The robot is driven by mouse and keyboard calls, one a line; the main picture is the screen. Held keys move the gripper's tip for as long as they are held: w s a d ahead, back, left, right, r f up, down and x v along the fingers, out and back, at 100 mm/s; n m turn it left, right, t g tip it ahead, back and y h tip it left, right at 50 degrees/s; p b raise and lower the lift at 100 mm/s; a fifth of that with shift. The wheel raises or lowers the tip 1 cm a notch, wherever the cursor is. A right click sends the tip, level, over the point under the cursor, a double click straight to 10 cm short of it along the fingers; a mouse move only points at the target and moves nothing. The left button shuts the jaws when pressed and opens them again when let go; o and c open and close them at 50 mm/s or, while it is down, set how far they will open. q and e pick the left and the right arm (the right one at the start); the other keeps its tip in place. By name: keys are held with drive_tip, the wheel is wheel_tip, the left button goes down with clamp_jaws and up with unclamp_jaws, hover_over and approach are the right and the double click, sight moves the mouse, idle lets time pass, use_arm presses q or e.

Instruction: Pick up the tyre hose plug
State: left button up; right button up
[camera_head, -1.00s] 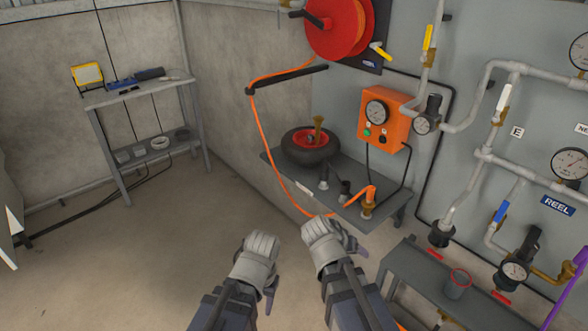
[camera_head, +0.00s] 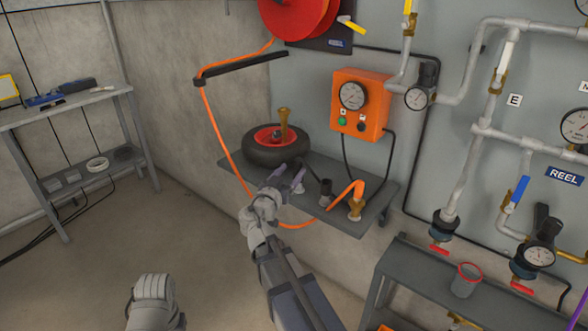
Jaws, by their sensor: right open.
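A grey shelf (camera_head: 230,165) holds the small tyre (camera_head: 275,150) with its red hub and an upright brass piece (camera_head: 284,120). Right of the tyre, a short black fitting with a grey base (camera_head: 325,190) stands on the shelf. An orange hose (camera_head: 215,120) ends at a brass plug (camera_head: 356,208) near the shelf's right end. I cannot tell for sure which fitting is the tyre hose plug. My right gripper (camera_head: 287,179) is open in front of the shelf, left of the black fitting, and covers part of the shelf there. My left gripper (camera_head: 154,292) is low, away from the shelf; its jaws are unclear.
An orange gauge box (camera_head: 361,104) is on the wall above the shelf, below and right of the red reel (camera_head: 298,15). The orange hose loops in front of the shelf. A lower grey bench (camera_head: 400,265) with a cup (camera_head: 466,280) stands at the right. Open floor lies left.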

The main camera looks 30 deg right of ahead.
sight(297, 165)
drive_tip(key=shift+x, duration=3.3)
drive_tip(key=shift+a+f, duration=0.1)
drive_tip(key=shift+f, duration=0.05)
clamp_jaws()
